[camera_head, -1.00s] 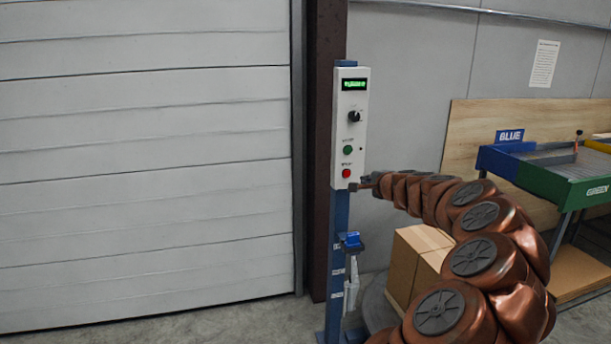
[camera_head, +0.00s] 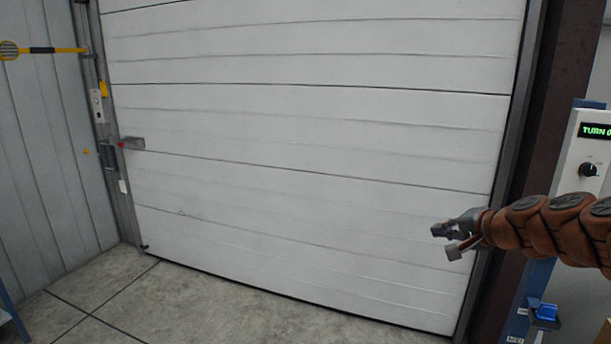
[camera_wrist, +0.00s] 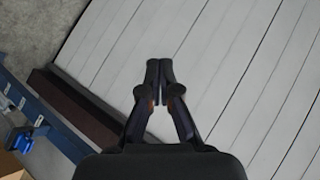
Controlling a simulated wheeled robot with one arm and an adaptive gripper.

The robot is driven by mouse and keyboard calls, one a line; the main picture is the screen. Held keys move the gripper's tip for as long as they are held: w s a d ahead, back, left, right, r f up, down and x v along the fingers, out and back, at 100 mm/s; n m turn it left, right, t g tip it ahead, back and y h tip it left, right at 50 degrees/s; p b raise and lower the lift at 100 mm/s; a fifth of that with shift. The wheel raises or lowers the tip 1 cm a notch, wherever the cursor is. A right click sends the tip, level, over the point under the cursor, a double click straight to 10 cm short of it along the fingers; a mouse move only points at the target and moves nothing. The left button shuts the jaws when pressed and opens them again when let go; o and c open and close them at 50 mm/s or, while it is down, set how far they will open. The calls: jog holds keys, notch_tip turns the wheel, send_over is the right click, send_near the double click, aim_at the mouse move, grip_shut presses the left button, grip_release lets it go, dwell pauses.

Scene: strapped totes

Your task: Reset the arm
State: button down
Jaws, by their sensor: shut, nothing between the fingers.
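My gripper (camera_head: 446,240) is at the right of the head view, in front of the white sectional door (camera_head: 300,150). It is empty, and it hangs apart from the control panel. In the wrist view my gripper (camera_wrist: 160,64) has its two fingers together, pointing at the door slats (camera_wrist: 235,60). My brown arm comes in from the right edge of the head view and hides part of the panel's post.
The control panel (camera_head: 590,150), with a green display and a black knob, is cut off at the right. A blue part (camera_head: 545,311) sits low on its post. A latch (camera_head: 132,143) and a yellow-black bar (camera_head: 45,50) are at the left. The floor (camera_head: 190,300) before the door is clear.

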jog(key=s+a+f+n+g+p, duration=0.2)
jog(key=s+a+n+g, duration=0.2)
jog(key=s+a, duration=0.45)
jog(key=s+a+f+n+g+p, duration=0.1)
jog(key=s+a+f+n+g, duration=0.2)
jog(key=s+a, duration=0.6)
jog(key=s+d+f+n+g+h+p, duration=0.1)
jog(key=s+f+n+g+h, duration=0.1)
jog(key=s, duration=0.9)
jog(key=s+d+f+n+g+h+p, duration=0.1)
jog(key=s+g, duration=0.3)
jog(key=s, duration=0.7)
jog(key=shift+s+d+f+n+h+p, duration=0.2)
jog(key=shift+f+n+h+p, duration=0.2)
jog(key=shift+f+h+p, duration=0.15)
